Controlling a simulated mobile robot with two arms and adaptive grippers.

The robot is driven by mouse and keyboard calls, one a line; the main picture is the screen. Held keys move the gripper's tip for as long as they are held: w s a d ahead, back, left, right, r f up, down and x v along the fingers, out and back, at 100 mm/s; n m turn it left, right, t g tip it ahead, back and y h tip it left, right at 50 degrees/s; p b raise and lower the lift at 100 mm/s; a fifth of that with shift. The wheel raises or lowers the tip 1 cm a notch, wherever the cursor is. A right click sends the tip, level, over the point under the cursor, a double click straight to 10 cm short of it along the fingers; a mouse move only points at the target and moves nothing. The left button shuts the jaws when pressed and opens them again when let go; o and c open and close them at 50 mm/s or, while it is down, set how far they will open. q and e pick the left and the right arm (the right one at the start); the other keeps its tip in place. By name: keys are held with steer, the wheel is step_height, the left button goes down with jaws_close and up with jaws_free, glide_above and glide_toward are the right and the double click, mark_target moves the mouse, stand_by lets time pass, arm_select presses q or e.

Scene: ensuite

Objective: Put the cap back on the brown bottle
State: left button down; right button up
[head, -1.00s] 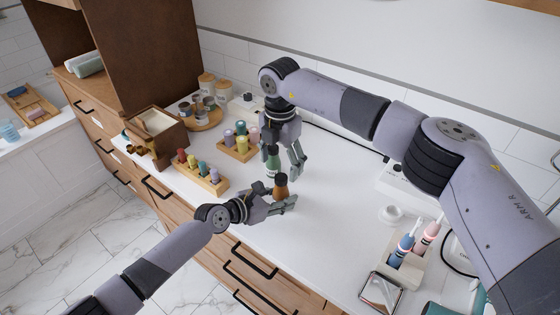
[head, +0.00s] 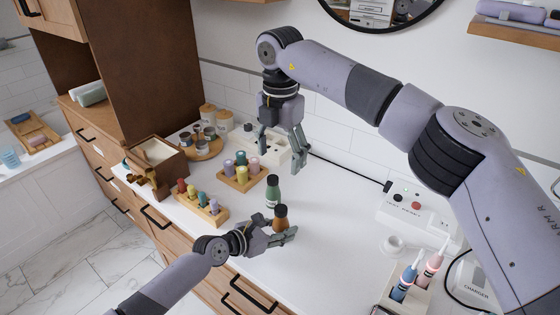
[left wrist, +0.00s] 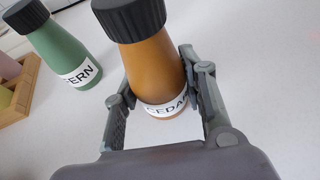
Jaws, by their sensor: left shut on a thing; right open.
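The brown bottle (head: 281,221) stands upright on the white counter, with a dark ribbed cap (left wrist: 129,18) on its top. Its white label, reading roughly "CEDAR", shows in the left wrist view. My left gripper (head: 289,231) is low and shut around the brown bottle's body, one finger on each side. My right gripper (head: 282,158) is open and empty, raised above and behind the bottles. I cannot tell whether the cap is fully seated.
A green bottle (head: 273,195) with a dark cap stands just behind the brown one. Wooden racks of small bottles (head: 203,212) (head: 243,180) and a wooden box (head: 158,154) are to the left. Toothbrushes in a holder (head: 404,295) and a switch box (head: 412,207) are right. Counter between is clear.

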arm_select(q)
steer(key=c, duration=0.9)
jaws_free()
steer(key=v, duration=1.2)
